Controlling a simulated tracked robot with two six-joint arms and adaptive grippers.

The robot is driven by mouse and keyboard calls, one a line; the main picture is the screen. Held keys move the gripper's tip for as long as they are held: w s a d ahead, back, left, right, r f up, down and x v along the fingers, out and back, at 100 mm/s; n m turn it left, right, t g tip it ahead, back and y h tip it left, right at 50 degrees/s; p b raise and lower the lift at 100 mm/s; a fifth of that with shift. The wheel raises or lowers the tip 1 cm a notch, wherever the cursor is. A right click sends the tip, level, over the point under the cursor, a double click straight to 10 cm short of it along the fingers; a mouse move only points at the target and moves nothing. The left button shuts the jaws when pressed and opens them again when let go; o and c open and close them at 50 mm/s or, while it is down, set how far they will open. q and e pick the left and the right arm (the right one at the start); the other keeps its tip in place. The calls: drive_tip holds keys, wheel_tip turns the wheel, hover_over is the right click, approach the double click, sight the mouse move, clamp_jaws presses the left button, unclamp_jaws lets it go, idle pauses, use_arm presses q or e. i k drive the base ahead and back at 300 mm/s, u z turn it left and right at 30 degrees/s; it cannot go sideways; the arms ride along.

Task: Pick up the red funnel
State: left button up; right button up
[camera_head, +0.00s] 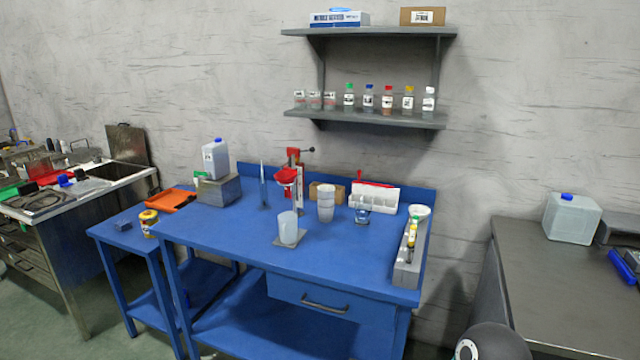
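The red funnel (287,176) sits raised above the middle of the blue workbench (205,235), toward its back. It appears to rest on an upright stand with a red upper part (294,156). A translucent beaker (288,230) stands on a grey plate in front of and below the funnel. Neither of my grippers shows in the head view. A dark rounded part at the bottom right edge may be part of my arm.
Stacked white cups (326,204) stand right of the funnel, with a white rack (374,196) behind them. A grey tray (407,262) lies along the bench's right edge. A bottle (215,158) stands on a grey block at left. The bench's front left is clear.

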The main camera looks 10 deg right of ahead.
sight(287, 176)
drive_tip(key=z, duration=0.05)
drive_tip(key=i, duration=1)
